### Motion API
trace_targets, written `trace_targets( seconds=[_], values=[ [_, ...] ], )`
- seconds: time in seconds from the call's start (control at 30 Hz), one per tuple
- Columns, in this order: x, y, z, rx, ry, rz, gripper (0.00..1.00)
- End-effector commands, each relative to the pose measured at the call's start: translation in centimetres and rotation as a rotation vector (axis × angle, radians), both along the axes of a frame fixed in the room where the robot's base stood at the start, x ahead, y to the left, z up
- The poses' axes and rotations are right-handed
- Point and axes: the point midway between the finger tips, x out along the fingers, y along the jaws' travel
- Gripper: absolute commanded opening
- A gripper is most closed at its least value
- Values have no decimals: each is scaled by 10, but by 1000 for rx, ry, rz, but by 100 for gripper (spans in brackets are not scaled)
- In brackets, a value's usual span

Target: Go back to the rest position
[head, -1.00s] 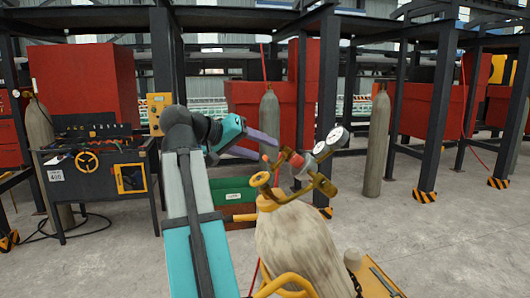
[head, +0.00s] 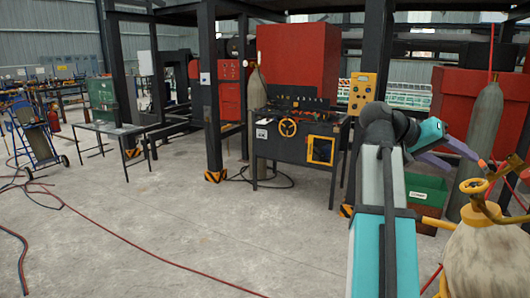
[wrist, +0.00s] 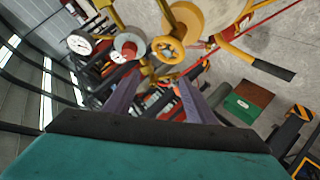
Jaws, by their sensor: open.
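My gripper (head: 478,158) is open and empty at the right of the head view, on my teal and grey arm. Its two purple fingers also show in the wrist view (wrist: 158,92), spread apart with nothing between them. A pale gas cylinder (head: 485,255) with a yellow valve (head: 473,186) stands just right of and below the gripper in the head view. In the wrist view the yellow valve wheel (wrist: 168,49) and a round gauge (wrist: 79,44) lie beyond the fingertips.
A dark workbench (head: 290,150) with a yellow handwheel stands behind my arm. A green box (head: 425,187) sits on the floor near the gripper. A red hose (head: 130,243) crosses the floor. A table (head: 118,130) and blue cart (head: 38,140) stand left. The left floor is mostly clear.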

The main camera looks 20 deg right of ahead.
Motion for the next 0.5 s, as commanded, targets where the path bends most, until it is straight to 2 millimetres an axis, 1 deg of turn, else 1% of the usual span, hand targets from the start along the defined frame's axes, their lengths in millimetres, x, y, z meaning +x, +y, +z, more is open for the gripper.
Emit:
trace_targets(
  seconds=[0.03, 0.1, 0.27, 0.5],
  values=[
    [14, 2, -15, 15, 20, 17, 50],
    [29, 4, -33, 33, 46, 36, 50],
    [62, 13, -77, 75, 103, 79, 50],
    [104, 32, -147, 146, 183, 149, 50]
  ],
)
